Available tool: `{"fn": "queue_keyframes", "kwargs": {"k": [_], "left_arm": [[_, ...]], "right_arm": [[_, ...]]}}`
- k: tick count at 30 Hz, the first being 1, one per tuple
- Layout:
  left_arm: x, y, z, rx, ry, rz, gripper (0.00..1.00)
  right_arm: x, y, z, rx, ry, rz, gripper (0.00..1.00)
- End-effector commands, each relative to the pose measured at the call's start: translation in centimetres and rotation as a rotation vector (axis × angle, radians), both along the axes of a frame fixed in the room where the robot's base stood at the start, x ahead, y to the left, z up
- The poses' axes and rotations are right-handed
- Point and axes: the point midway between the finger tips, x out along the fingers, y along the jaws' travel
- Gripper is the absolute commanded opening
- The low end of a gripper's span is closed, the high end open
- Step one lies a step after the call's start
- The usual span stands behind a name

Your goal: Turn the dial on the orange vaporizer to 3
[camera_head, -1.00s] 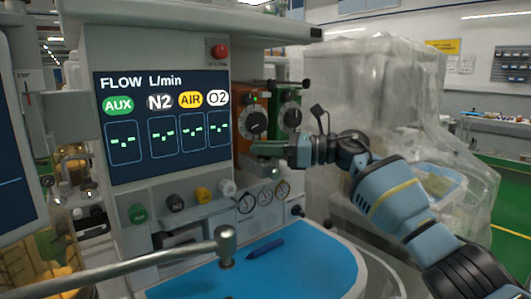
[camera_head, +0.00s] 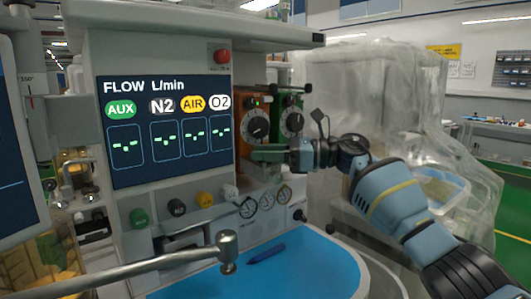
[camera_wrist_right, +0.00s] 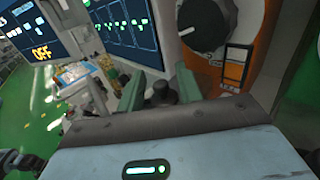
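The orange vaporizer (camera_head: 243,108) is mounted on the machine, right of the flow screen. Its round black dial (camera_head: 258,128) faces out, with a small green light above it. The dial's setting is too small to read. In the right wrist view the dial (camera_wrist_right: 204,24) is large at the top, on the orange body (camera_wrist_right: 262,50). My right gripper (camera_head: 256,154) is just below the dial, apart from it. In the wrist view its two green fingers (camera_wrist_right: 160,88) are spread, with a dark knob-like part showing between them. My left gripper is not in view.
A green vaporizer (camera_head: 292,104) with a similar dial stands close on the right. Below are coloured knobs (camera_head: 204,200) and round gauges (camera_head: 267,199). A metal bar (camera_head: 170,264) crosses the lower left above a blue work surface (camera_head: 310,270). Plastic-draped equipment (camera_head: 380,90) stands right.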

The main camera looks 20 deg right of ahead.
Motion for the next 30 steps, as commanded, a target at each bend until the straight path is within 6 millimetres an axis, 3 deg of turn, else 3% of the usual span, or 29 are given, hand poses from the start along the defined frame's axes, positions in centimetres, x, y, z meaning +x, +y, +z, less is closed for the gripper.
{"fn": "queue_keyframes", "kwargs": {"k": [8,21,30], "left_arm": [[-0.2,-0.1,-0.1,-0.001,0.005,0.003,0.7],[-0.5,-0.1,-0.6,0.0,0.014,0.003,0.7],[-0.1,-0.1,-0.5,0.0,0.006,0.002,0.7]], "right_arm": [[-0.2,-0.6,0.0,0.0,0.0,-0.002,0.35],[-2.7,-6.3,0.0,0.0,0.0,-0.002,0.35],[-3.2,-7.1,0.1,0.0,0.0,0.0,0.35]]}}
